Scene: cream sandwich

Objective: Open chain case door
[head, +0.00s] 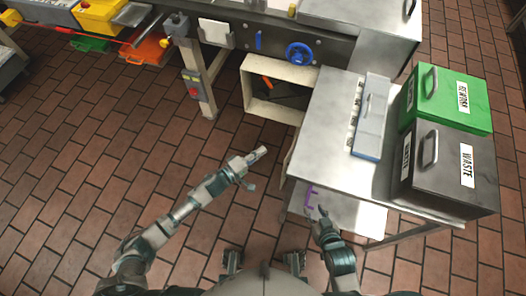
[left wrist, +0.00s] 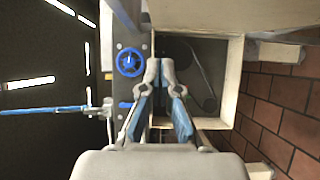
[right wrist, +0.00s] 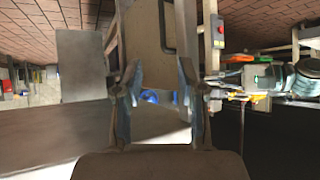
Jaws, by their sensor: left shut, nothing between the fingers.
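The chain case (head: 250,92) is a cream box under the machine frame. Its front is open, showing a dark interior with an orange part inside. In the left wrist view, the case (left wrist: 236,80) shows a belt or chain loop in its dark interior. A thin cream panel (head: 291,150) stands beside the table's left edge; I cannot tell for sure whether it is the door. My left gripper (head: 259,154) is shut and empty, in front of the case and apart from it. My right gripper (head: 322,212) is open and empty near the table's front edge, also in the right wrist view (right wrist: 159,75).
A metal table (head: 325,120) stands right of the case, carrying a green REWORK bin (head: 450,95) and a grey WASTE bin (head: 440,165). A purple handle-like part (head: 311,196) is near my right gripper. A blue handwheel (head: 299,54) sits above the case.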

